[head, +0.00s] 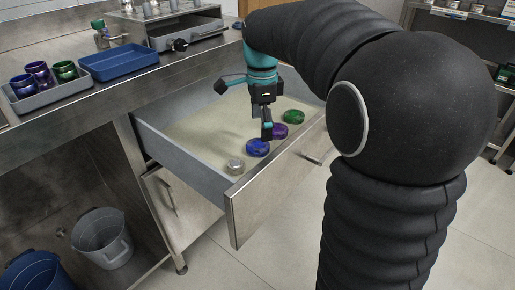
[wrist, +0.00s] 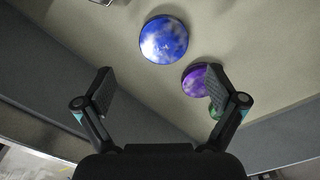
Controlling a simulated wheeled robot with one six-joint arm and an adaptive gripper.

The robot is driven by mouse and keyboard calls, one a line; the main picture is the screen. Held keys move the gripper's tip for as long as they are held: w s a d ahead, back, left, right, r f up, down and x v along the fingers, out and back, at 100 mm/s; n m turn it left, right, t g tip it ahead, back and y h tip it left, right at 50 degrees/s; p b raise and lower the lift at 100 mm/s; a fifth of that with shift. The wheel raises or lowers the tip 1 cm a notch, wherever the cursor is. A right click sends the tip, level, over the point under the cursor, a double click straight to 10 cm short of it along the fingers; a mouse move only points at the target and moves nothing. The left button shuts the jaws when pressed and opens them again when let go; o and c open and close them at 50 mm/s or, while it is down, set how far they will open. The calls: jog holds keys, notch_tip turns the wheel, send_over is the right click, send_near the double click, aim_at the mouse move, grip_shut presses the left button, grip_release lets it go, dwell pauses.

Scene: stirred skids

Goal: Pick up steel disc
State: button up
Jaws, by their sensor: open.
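The steel disc (head: 235,166) is a small silvery round piece lying on the pale floor of the open drawer, close to its front left corner. In the wrist view only a pale sliver shows at the top left edge, and I cannot tell if it is the disc. My gripper (head: 267,132) (wrist: 160,88) is open and empty, pointing down over the drawer. In the head view it is near the blue disc (head: 257,148) (wrist: 164,39), to the right of and behind the steel disc.
A purple disc (head: 279,131) (wrist: 195,80) and a green disc (head: 293,117) (wrist: 240,103) continue the row. The drawer's front panel (head: 275,185) and side walls enclose them. On the counter stand a blue tray (head: 118,62) and a grey tray (head: 50,98) with jars. The drawer's left floor is clear.

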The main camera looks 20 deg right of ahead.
aim_at(258, 145)
jog(key=shift+w+a+f, duration=0.1)
jog(key=shift+f, duration=0.85)
jog(key=shift+w+a+f, duration=0.1)
jog(key=shift+a+f, duration=0.05)
jog(key=shift+f, duration=0.85)
jog(key=shift+w+a+f, duration=0.1)
jog(key=shift+f, duration=0.85)
jog(key=c, duration=1.4)
